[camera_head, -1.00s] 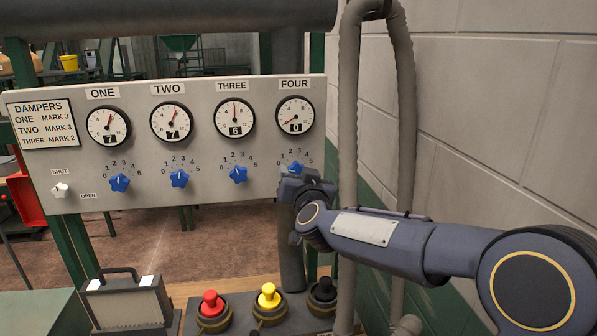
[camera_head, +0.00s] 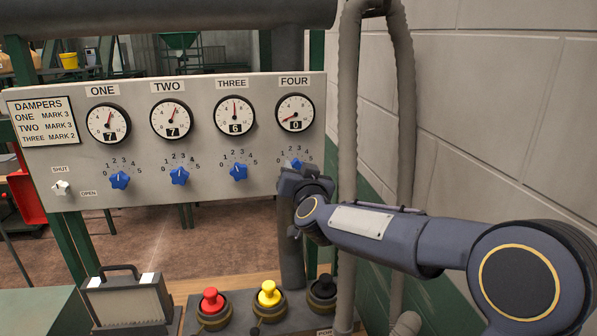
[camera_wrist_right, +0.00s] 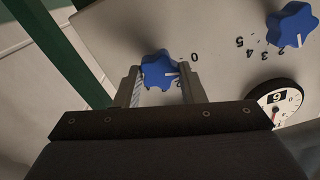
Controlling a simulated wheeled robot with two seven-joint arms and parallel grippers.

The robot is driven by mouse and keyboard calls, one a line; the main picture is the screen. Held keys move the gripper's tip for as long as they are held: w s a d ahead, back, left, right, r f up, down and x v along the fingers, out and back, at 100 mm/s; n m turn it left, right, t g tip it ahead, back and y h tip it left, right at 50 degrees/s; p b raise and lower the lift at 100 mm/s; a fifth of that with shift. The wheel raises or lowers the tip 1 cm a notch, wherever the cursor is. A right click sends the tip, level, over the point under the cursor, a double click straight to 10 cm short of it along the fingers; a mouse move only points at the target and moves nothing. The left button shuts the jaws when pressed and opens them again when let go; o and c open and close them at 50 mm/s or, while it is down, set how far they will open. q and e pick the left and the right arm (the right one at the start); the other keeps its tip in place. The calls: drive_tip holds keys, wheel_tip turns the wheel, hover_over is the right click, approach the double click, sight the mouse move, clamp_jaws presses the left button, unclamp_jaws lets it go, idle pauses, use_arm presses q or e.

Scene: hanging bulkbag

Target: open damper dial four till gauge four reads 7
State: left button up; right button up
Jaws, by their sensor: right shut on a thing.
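Damper dial four is a blue star-shaped knob (camera_head: 293,164) at the right end of the grey panel, mostly hidden by my right gripper. It also shows in the right wrist view (camera_wrist_right: 157,68), between the two fingers, with its white mark toward the printed 0. My right gripper (camera_head: 297,178) is shut on this dial; it also shows in the right wrist view (camera_wrist_right: 158,85). Gauge four (camera_head: 295,113), above the dial, shows 0 in its window, with its red needle at the lower left. My left gripper is out of view.
Dial three (camera_head: 238,172) is the nearest knob to the left, under gauge three (camera_head: 234,115), which reads 6. Gauges one and two read 7. A grey hose (camera_head: 347,100) hangs just right of the panel. Red, yellow and black push buttons stand below.

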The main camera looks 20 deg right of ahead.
drive_tip(key=shift+d+m+b, duration=0.1)
drive_tip(key=shift+m+b, duration=1.15)
drive_tip(key=shift+m, duration=1.55)
drive_tip(key=o, duration=1)
drive_tip(key=shift+s, duration=0.1)
drive_tip(key=v, duration=0.7)
drive_tip(key=shift+s+b, duration=0.3)
drive_tip(key=shift+s, duration=0.05)
